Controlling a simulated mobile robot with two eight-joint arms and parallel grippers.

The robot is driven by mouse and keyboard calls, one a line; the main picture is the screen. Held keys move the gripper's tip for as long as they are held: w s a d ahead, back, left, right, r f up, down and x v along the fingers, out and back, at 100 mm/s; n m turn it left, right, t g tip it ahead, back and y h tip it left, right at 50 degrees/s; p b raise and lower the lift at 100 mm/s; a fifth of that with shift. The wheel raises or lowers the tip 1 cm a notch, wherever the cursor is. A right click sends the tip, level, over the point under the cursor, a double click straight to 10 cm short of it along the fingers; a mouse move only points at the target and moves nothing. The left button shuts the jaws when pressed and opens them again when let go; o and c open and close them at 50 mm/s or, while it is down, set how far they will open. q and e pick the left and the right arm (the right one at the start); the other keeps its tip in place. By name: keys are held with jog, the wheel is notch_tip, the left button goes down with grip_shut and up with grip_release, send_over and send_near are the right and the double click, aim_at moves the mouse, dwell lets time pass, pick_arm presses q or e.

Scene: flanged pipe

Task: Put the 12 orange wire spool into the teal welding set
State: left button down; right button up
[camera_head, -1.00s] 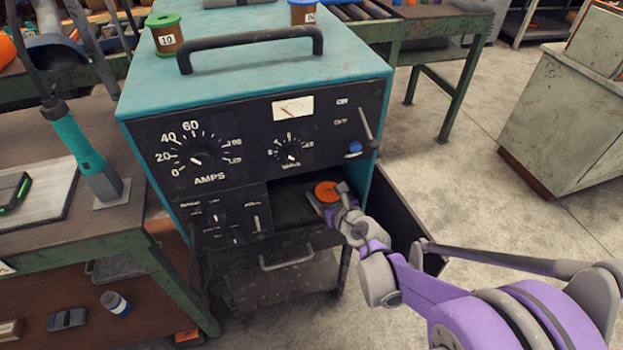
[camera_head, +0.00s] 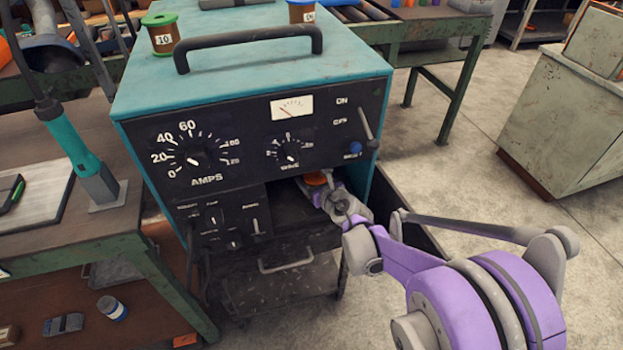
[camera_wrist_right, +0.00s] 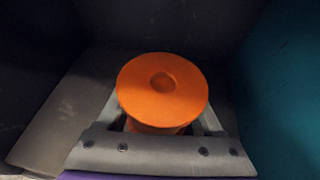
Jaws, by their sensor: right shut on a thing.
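The teal welding set (camera_head: 150,92) stands in the middle of the head view, with an open compartment (camera_head: 283,207) low on its front. The orange wire spool (camera_head: 315,179) is at the compartment's opening, partly hidden by the panel edge and my gripper. It also shows upright in the right wrist view (camera_wrist_right: 162,86), between dark walls and a teal wall. My right gripper (camera_head: 325,188) reaches into the compartment and is shut on the spool; its fingers show around the spool's lower part (camera_wrist_right: 160,125). The spool's number is not visible. My left gripper is not in view.
A green-rimmed spool marked 10 (camera_head: 162,34) and a blue-rimmed spool (camera_head: 302,11) stand on top of the welding set, near its handle (camera_head: 248,48). An open dark door (camera_head: 395,205) hangs right of the compartment. A workbench with a teal torch (camera_head: 75,150) is at left.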

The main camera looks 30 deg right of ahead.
jog(key=o, duration=1.5)
jog(key=shift+f, duration=0.1)
jog(key=shift+o, duration=0.2)
jog(key=shift+r, duration=0.25)
jog(key=s+a+p, duration=0.1)
jog(key=s+p, duration=0.1)
jog(key=s, duration=1.1)
notch_tip(320, 180, up, 7)
jog(key=s+m+t+h, duration=0.1)
jog(key=m+h, duration=0.3)
jog(key=m, duration=1)
jog(key=s+a+f+m+g+y, duration=0.2)
jog(key=s+a+f+m+g, duration=0.3)
jog(key=m, duration=0.5)
jog(key=s+a+f+m+g+y, duration=0.3)
jog(key=s+a+m, duration=0.6)
jog(key=s, duration=0.3)
notch_tip(320, 180, down, 2)
jog(key=shift+s+f+m+g, duration=0.15)
jog(key=shift+m+g, duration=0.75)
